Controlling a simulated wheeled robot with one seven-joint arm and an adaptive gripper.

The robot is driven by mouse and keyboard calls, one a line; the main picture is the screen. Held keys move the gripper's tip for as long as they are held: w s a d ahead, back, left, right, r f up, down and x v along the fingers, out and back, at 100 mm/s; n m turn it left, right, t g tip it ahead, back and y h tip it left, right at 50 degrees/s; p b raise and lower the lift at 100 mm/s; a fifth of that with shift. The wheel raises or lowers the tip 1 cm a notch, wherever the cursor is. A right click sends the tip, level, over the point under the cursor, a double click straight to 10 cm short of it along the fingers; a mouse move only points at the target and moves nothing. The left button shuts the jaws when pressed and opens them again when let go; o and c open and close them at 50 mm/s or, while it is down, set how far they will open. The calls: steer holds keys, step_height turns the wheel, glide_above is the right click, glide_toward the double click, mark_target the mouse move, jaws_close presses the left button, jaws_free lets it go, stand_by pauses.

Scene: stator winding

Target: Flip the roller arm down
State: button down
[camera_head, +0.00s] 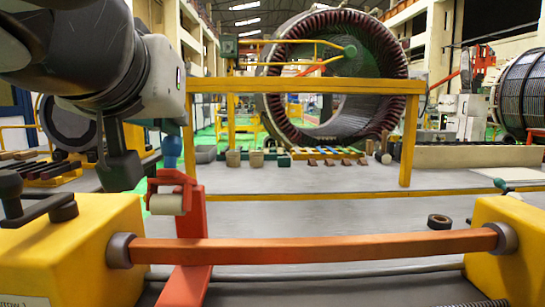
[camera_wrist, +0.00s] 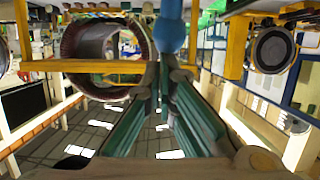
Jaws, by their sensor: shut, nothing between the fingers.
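The red roller arm (camera_head: 190,235) stands upright behind the orange bar, near the left yellow block. It carries a cream roller (camera_head: 167,204) and a blue knob (camera_head: 171,147) on top. My gripper (camera_head: 122,172) is just left of the knob and roller in the head view, with its dark fingers pointing down. In the wrist view my gripper's fingers (camera_wrist: 165,65) are shut and empty. The blue knob (camera_wrist: 172,32) shows close by their tips there; whether they touch it I cannot tell.
The orange bar (camera_head: 315,248) spans the left yellow block (camera_head: 70,245) and the right yellow block (camera_head: 505,250). A yellow frame (camera_head: 300,87) stands behind, and a large stator (camera_head: 385,70) beyond it. A small dark ring (camera_head: 439,221) lies on the grey table (camera_head: 350,215), which is mostly clear.

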steer(key=shift+s+a+f+b, duration=0.1)
steer(key=shift+s+f+b, duration=0.55)
steer(key=shift+b, duration=0.4)
steer(key=s+f+b, duration=0.1)
steer(key=b, duration=0.3)
steer(key=shift+s, duration=0.35)
steer(key=shift+s+f+b, duration=0.4)
steer(key=shift+f+b, duration=0.1)
steer(key=shift+b, duration=0.7)
steer(key=shift+s+f, duration=0.15)
steer(key=shift+f, duration=0.15)
step_height(320, 180, up, 5)
steer(key=w+p, duration=0.1)
steer(key=p, duration=0.2)
glide_toward(171, 150)
steer(key=shift+s+r+t, duration=0.15)
steer(key=shift+s+r, duration=0.25)
steer(key=shift+s, duration=0.15)
steer(key=shift+s+r+t, duration=0.15)
steer(key=shift+s+r, duration=0.2)
steer(key=shift+s, duration=0.25)
